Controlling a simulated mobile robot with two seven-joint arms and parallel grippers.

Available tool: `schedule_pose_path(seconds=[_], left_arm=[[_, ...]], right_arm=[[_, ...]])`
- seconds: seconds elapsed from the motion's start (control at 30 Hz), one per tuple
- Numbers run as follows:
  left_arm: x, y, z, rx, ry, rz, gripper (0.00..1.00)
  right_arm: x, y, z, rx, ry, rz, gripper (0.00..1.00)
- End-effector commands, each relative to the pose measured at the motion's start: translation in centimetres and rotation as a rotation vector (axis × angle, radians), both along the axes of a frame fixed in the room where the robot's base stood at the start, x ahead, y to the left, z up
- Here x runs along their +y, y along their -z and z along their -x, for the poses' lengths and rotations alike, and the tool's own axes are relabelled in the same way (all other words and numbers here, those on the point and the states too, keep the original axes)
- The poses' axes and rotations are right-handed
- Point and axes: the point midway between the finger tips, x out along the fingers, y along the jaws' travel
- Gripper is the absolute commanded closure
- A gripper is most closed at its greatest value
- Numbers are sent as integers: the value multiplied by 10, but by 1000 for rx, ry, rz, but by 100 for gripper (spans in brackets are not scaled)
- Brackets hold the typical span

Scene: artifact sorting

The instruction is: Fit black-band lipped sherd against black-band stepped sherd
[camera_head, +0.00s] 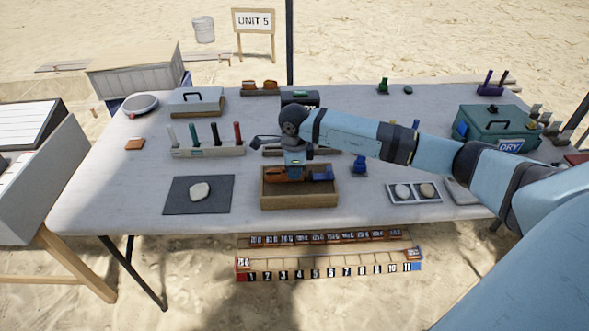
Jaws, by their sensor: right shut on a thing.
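Orange-brown pottery (275,176) shows beside the fingers, along the tray's back. The gripper hides much of it, so I cannot tell whether this is one sherd or two touching. Black bands, lip and step are too small to make out. My left gripper is out of view.
A blue item (320,173) is at the tray's back right. A dark mat (180,207) with a pale stone lies left. A rack of upright tools (208,150) stands behind it. A small tray with two round stones (414,191) lies right.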

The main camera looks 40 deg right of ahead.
Motion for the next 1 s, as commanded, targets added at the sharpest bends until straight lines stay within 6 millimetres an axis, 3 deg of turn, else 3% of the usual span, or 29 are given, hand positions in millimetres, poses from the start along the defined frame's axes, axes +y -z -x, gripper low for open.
schedule_pose_path(seconds=[0.2, 0.23, 0.3, 0.37, 0.83, 0.9, 1.0], left_arm=[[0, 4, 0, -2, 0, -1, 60], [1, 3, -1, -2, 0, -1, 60], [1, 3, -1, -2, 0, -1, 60], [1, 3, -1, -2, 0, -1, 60], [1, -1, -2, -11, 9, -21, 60], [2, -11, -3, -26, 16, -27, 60], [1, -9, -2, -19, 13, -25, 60]], right_arm=[[0, 7, 0, 0, 0, 0, 100], [0, 6, 0, 0, 0, 0, 85], [0, 5, 0, 0, 0, 0, 69], [0, 6, 0, 0, 0, 0, 60], [0, 6, 0, 0, 0, 0, 60], [0, -10, -1, -6, -1, 0, 60], [0, -35, -1, -6, 0, 0, 60]])
